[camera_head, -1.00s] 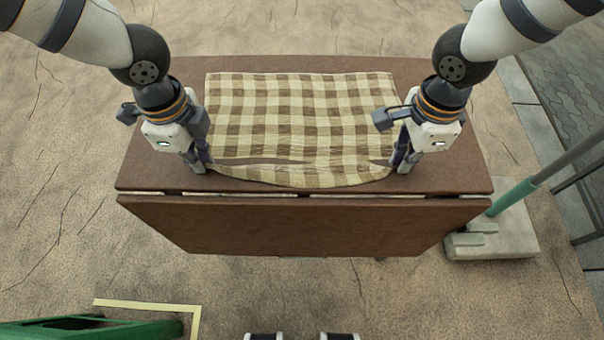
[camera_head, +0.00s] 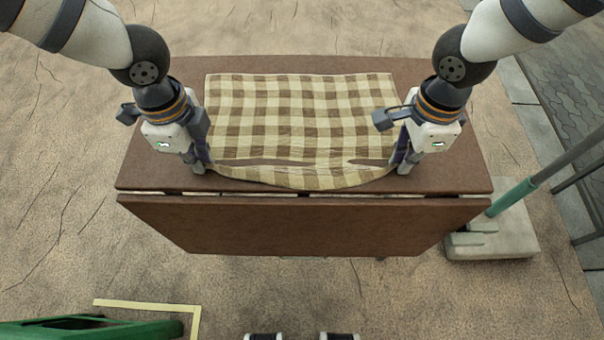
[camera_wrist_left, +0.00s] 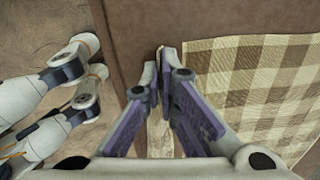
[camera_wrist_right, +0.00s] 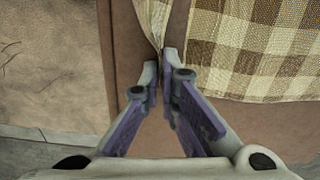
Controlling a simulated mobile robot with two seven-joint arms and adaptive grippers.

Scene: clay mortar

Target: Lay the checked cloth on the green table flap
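The checked cloth (camera_head: 300,115), brown and cream, lies on a brown table (camera_head: 440,150). Its near edge is bunched and raised between my grippers, with a gap beneath it. My left gripper (camera_head: 205,165) is shut on the cloth's near left corner; a strip of cloth shows between its fingers in the left wrist view (camera_wrist_left: 160,130). My right gripper (camera_head: 401,165) is shut on the near right corner; cloth runs into its fingertips in the right wrist view (camera_wrist_right: 155,22). The table's near flap (camera_head: 300,225) is brown, not green, and slopes down from the near edge, bare.
A green object (camera_head: 90,328) lies at the bottom left by a pale yellow floor line (camera_head: 150,303). A green post (camera_head: 512,197) on a concrete base (camera_head: 500,235) stands right of the flap. Narrow gaps separate tabletop and flap.

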